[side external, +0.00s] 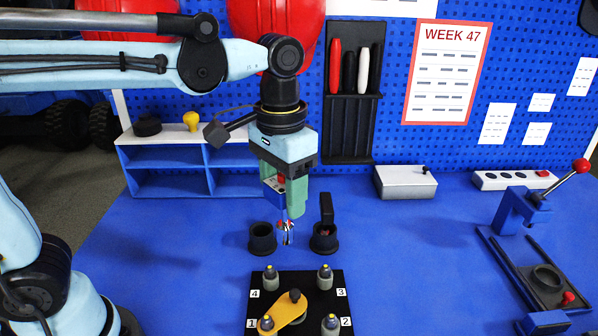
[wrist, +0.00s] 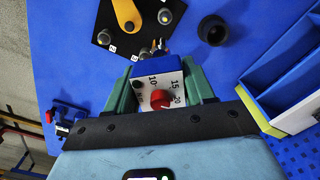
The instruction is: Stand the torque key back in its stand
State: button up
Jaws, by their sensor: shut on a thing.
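The torque key (side external: 270,196) has a blue body, a dial with a red knob and a metal tip. My gripper (side external: 287,200) is shut on it and holds it upright in the air, tip down. In the wrist view the key (wrist: 157,66) sits between the green fingers of my gripper (wrist: 158,86), its dial showing 10, 15 and 20. Two dark round cups stand below. The left cup (side external: 262,240) looks empty and also shows in the wrist view (wrist: 212,31). The right cup (side external: 324,240) holds a black upright thing (side external: 326,207). The key's tip appears between the cups.
A black plate (side external: 318,310) with several numbered posts and a yellow lever (side external: 280,312) lies in front of the cups. A blue shelf (side external: 165,183) stands behind left, a white box (side external: 405,184) behind right. A clamp fixture (side external: 525,210) is at far right.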

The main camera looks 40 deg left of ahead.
jog(key=shift+s+a+n, duration=0.5)
jog(key=shift+s+a, duration=0.15)
jog(key=shift+s, duration=0.05)
jog(key=w+a+f, duration=0.5)
jog(key=a+f, duration=0.5)
jog(key=f, duration=0.1)
jog(key=shift+w+a, duration=0.15)
jog(key=shift+w, duration=0.05)
jog(key=shift+f, duration=0.6)
jog(key=o, duration=1.4)
